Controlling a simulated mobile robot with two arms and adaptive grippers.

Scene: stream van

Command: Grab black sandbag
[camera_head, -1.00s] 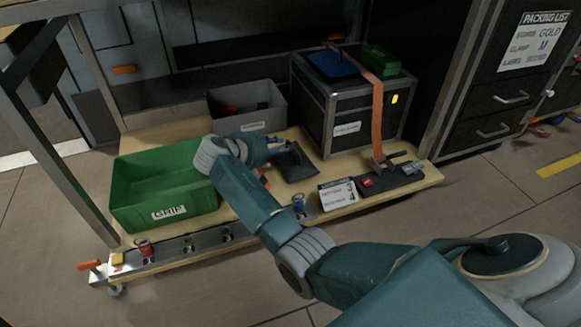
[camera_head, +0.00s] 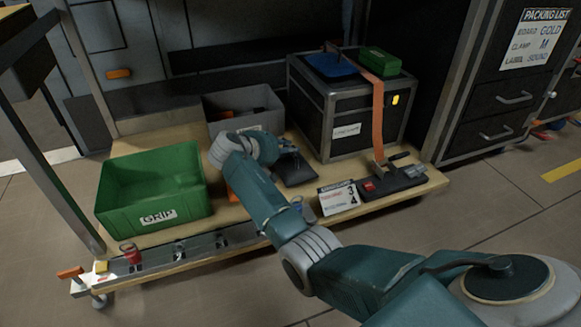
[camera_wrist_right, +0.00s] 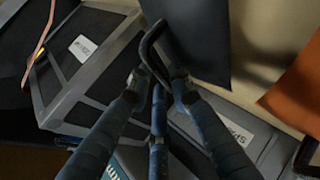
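The black sandbag (camera_head: 298,172) lies on the wooden cart deck, just left of the black case. In the right wrist view its dark body (camera_wrist_right: 198,35) is at the top, with a black loop handle (camera_wrist_right: 149,42). My right gripper (camera_head: 288,150) is at the top of the sandbag. In the right wrist view its fingers (camera_wrist_right: 158,82) are drawn close together around the handle. The bag appears to rest on the deck. The arm hides part of the deck. My left gripper is not in view.
A green GRIP bin (camera_head: 111,205) stands on the left. A grey bin (camera_head: 273,112) is behind my right gripper. The black case (camera_head: 352,145) stands close right, with an orange strap (camera_head: 377,105). An orange item (camera_head: 233,194) and a small sign (camera_head: 338,198) lie nearby.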

